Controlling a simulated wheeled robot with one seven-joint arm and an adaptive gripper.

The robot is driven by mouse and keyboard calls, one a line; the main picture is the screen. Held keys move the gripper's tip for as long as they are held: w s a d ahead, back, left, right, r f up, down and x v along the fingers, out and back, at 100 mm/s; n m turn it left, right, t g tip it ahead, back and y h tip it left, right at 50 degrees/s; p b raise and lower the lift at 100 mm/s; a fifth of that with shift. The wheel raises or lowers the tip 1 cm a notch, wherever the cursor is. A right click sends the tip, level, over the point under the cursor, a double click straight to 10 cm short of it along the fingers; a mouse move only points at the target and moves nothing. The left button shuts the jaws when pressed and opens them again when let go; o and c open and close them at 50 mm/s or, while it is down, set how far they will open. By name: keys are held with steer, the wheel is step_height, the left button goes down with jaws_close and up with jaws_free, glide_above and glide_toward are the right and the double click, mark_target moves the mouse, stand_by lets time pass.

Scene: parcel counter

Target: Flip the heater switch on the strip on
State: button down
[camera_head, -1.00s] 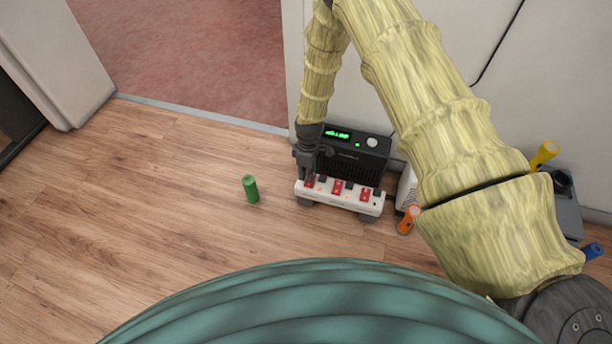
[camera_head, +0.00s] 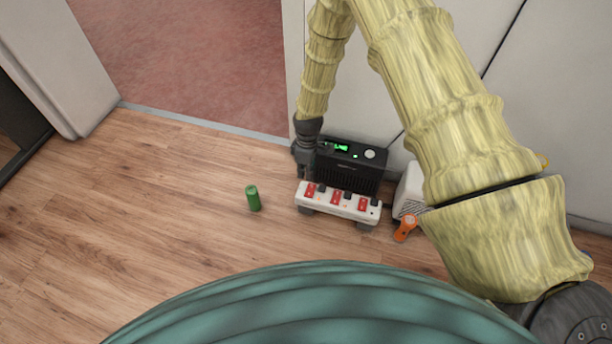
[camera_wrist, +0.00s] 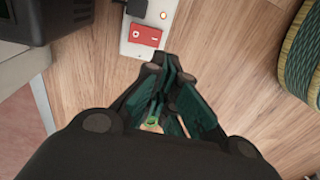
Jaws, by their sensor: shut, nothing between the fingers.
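The white power strip (camera_head: 356,210) stands on the floor in front of a black box, with several red rocker switches along it. Which switch is the heater's cannot be read. The leftmost red switch (camera_head: 310,190) shows just below my gripper (camera_head: 304,174), which is at the strip's left end. In the wrist view, the strip's end (camera_wrist: 134,46) carries a red switch (camera_wrist: 145,35) with a small lit orange lamp (camera_wrist: 164,15) beside it. My gripper (camera_wrist: 167,62) is shut and empty, its tips just below the strip's end in the picture; contact cannot be told.
The black box (camera_head: 365,176) with a green display stands behind the strip. A white unit (camera_head: 410,190) and an orange torch-like object (camera_head: 405,228) are to the right. A green cylinder (camera_head: 253,198) stands left on open wooden floor.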

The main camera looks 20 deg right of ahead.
steer(key=shift+s+a+r+p, duration=0.15)
steer(key=shift+r+p, duration=0.15)
steer(key=shift+r, duration=0.85)
steer(key=shift+s+r+p, duration=0.1)
steer(key=shift+r+p, duration=0.15)
steer(key=shift+r, duration=0.85)
steer(key=s+d+f+m, duration=0.1)
steer(key=s+f+m, duration=0.25)
steer(key=s, duration=0.65)
steer(key=s+d+f+m, duration=0.15)
steer(key=s+f, duration=0.25)
steer(key=s, duration=0.6)
steer(key=s+d+r+m+t, duration=0.1)
steer(key=s+m, duration=0.2)
steer(key=s, duration=0.5)
steer(key=s+d+r+m, duration=0.1)
steer(key=s+r+m, duration=0.15)
steer(key=s, duration=0.55)
step_height(320, 180, up, 30)
steer(key=s+m+p, duration=0.1)
steer(key=p, duration=3)
steer(key=shift+a+r+h, duration=0.15)
steer(key=shift+r+h, duration=0.1)
steer(key=shift+h, duration=0.15)
steer(key=shift+s, duration=0.15)
